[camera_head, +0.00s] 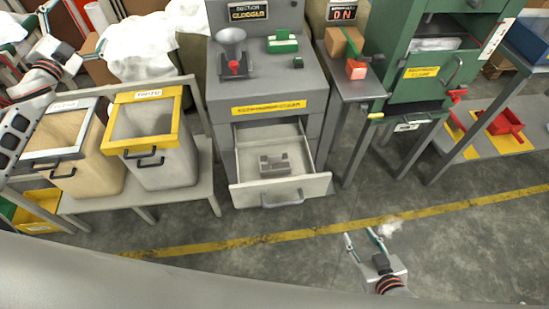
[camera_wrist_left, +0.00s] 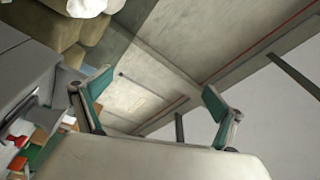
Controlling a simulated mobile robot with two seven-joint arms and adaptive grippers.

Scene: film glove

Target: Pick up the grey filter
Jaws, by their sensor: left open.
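A grey block with raised ends (camera_head: 274,163), which looks like the grey filter, lies in the open drawer (camera_head: 244,158) of the grey machine in the head view. My left arm reaches in at the far left of the head view, far from the drawer. My left gripper (camera_wrist_left: 158,84) shows in the left wrist view, fingers spread with nothing between them. The block does not show in the left wrist view.
A bin with a yellow rim (camera_head: 179,117) and a tan bin (camera_head: 53,130) stand on a bench left of the drawer. A funnel (camera_head: 231,45) and a green part (camera_head: 282,42) are on the machine. A green cabinet stands right. The floor ahead of the drawer is clear.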

